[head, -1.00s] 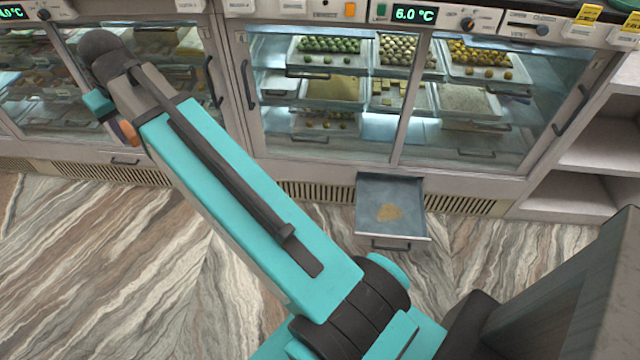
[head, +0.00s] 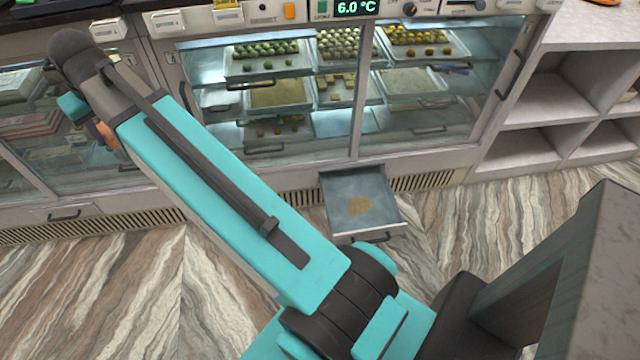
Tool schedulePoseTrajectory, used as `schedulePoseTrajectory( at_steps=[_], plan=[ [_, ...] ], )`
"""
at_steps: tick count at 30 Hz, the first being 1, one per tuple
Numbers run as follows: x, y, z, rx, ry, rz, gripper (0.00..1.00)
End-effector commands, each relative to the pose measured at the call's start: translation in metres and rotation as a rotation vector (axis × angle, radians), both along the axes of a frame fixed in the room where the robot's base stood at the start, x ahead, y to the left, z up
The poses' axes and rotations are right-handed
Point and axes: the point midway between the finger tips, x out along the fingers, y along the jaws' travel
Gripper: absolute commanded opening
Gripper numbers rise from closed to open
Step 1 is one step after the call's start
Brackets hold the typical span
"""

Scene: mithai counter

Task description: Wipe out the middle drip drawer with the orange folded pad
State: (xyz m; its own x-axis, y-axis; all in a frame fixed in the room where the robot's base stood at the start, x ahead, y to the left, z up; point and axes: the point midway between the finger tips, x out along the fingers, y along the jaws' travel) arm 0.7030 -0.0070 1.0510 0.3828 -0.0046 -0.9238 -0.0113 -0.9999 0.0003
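An open drip drawer (head: 338,184) juts out from the base of the glass-fronted counter, right of my arm. It is a shallow grey tray with a yellowish-brown smear (head: 360,206) on its floor towards the front. My arm reaches to the upper left, and its far end is hidden behind its own links. My gripper does not show. A small orange-brown patch shows beside the arm at the upper left; I cannot tell whether it is the folded pad or part of the arm. No pad can be made out in the drawer.
A shut drawer (head: 66,214) is at the lower left of the counter. The glass case holds trays of sweets (head: 268,62). Open white shelves (head: 545,112) stand to the right, with a partly cut-off orange item (head: 604,2) on top. The marbled floor before the drawer is clear.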

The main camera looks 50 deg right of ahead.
Motion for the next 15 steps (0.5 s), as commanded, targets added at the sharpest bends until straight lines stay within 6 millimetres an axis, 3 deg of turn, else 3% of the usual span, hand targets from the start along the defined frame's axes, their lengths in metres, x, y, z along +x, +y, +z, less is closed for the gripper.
schedulePoseTrajectory(
  at_steps=[10, 15],
  plan=[
    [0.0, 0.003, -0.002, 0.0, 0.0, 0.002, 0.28],
    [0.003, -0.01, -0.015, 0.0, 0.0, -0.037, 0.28]
  ],
)
